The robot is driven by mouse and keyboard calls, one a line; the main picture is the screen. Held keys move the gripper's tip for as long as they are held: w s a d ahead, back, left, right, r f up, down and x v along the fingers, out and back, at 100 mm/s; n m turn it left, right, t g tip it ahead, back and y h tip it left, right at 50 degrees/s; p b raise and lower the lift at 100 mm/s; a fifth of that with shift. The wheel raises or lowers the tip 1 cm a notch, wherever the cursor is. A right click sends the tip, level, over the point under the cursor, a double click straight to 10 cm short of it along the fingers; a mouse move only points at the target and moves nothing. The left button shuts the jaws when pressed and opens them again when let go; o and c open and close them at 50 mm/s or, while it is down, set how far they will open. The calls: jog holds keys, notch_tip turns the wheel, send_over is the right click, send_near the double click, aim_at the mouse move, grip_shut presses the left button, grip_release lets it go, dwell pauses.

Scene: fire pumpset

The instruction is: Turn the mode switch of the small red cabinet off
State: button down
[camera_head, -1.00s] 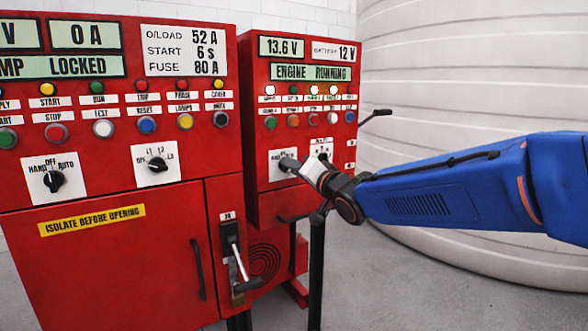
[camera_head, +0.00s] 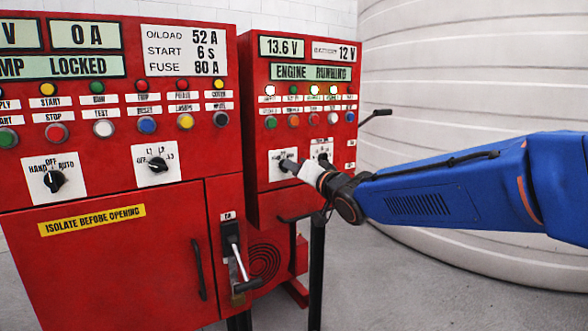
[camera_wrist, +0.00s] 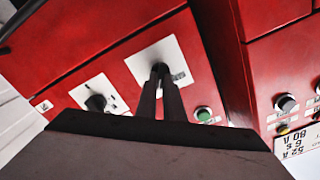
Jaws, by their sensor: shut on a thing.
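The small red cabinet (camera_head: 262,203) stands right of the larger one. Its lower front has two white switch plates. My gripper (camera_head: 287,165) is at the left plate (camera_head: 275,156), its fingers shut on the black knob of the mode switch. In the wrist view, the gripper fingers (camera_wrist: 160,74) reach the knob (camera_wrist: 160,66) on its white plate (camera_wrist: 139,62). The fingers hide most of the knob, so its pointing direction cannot be told. The plate's labels are too small to read.
A second black knob (camera_head: 323,158) sits close by on the right plate; it also shows in the wrist view (camera_wrist: 96,102). The large red cabinet (camera_head: 100,270) with a lever handle (camera_head: 238,262) stands left. A pale ribbed tank (camera_head: 450,80) is behind my arm.

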jog(key=n, duration=0.6)
jog(key=shift+s+a+n, duration=0.1)
jog(key=shift+n, duration=0.3)
dwell(0.4)
jog(key=c, duration=1.9)
grip_release()
jog(key=shift+o, duration=0.2)
jog(key=v, duration=1.7)
jog(key=shift+s, duration=0.15)
